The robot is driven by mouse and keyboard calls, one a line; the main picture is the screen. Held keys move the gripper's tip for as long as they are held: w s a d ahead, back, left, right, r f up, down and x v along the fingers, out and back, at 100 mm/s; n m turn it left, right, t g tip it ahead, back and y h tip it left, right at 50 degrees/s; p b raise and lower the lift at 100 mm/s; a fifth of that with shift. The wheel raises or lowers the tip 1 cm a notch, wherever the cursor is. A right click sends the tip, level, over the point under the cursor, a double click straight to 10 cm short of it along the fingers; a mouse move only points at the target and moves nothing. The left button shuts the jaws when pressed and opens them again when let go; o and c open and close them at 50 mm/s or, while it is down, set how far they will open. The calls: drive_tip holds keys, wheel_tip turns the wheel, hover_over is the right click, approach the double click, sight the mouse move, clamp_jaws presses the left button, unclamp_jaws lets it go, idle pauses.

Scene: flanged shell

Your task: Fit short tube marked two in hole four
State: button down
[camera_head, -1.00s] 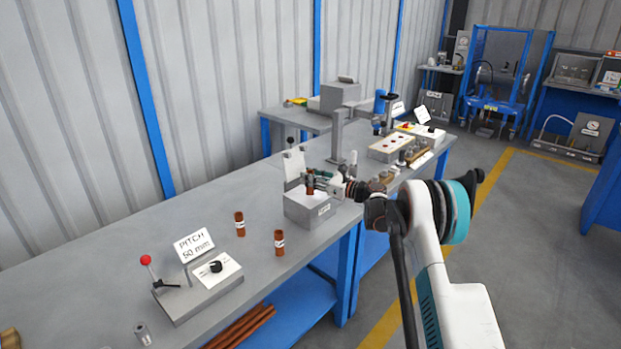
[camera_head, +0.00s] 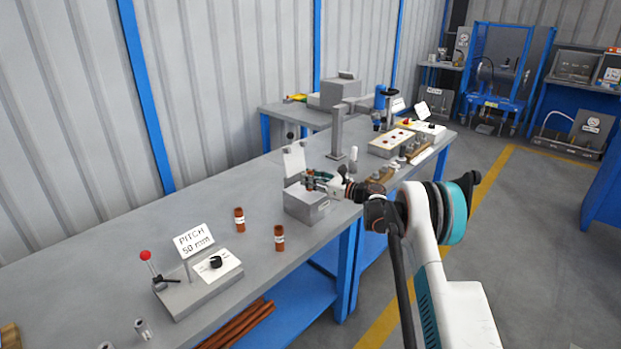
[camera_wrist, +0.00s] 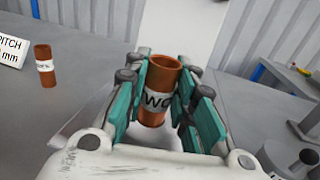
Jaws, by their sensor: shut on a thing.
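My gripper (camera_head: 312,181) is over the grey block (camera_head: 305,212) in the head view. In the wrist view my gripper (camera_wrist: 157,100) is shut on a short copper-brown tube (camera_wrist: 157,84), one green-padded finger on each side. The tube is upright with its open end up, and its white label reads "TWO", partly covered by the fingers. A white upright plate (camera_head: 294,160) stands behind the block.
Two similar brown tubes, a left one (camera_head: 240,220) and a right one (camera_head: 279,238), stand on the bench. A lever fixture with a "PITCH 50 mm" sign (camera_head: 194,241) is at the left front. A grey post (camera_head: 337,135) and other fixtures stand beyond the block.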

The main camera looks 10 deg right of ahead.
drive_tip(key=shift+f, duration=1.15)
drive_tip(key=c, duration=1.3)
unclamp_jaws()
drive_tip(key=v, duration=1.2)
